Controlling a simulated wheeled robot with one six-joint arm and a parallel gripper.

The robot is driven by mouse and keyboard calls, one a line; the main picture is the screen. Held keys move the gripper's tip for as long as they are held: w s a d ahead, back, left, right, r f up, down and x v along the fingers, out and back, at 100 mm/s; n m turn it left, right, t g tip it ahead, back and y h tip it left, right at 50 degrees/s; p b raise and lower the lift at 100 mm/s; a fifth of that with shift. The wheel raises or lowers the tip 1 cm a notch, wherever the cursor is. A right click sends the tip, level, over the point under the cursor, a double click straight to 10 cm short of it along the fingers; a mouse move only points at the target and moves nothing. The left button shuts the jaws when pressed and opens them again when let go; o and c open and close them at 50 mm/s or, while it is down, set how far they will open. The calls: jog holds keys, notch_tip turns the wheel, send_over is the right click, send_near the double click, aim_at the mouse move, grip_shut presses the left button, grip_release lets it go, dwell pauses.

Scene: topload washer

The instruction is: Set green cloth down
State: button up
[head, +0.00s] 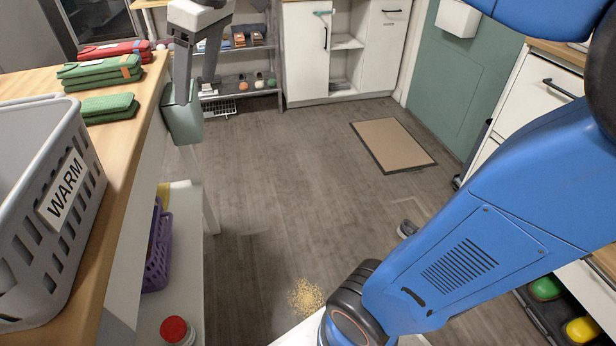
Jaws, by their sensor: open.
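A folded green cloth (109,107) lies flat on the wooden counter (130,160), near its right edge. Just behind it is a stack of folded green cloths (100,72), one with an orange-brown tab. My gripper (195,88) is at the top, right of the cloths. Its two grey fingers point down, apart, with nothing seen between them. It appears clear of the cloths in the picture, past the counter's edge.
A grey basket labelled WARM (62,195) stands on the counter at left. Folded red cloths (112,50) lie farther back. A grey-green bin (184,120) shows below my gripper. The floor (290,190) is mostly open, with a tan mat (392,145) and yellowish crumbs (305,297).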

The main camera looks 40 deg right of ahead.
jog(key=s+d+f+m+h, duration=0.1)
jog(key=s+d+f+m, duration=0.3)
jog(key=s+f, duration=0.5)
jog(key=s+d+f+m+t+h, duration=0.1)
jog(key=s+d+f+m, duration=0.3)
jog(key=s+d+f, duration=0.4)
notch_tip(320, 180, down, 4)
jog(key=shift+s+d+f+t+h, duration=0.1)
jog(key=shift+s+d+t+h, duration=0.25)
jog(key=shift+s, duration=0.5)
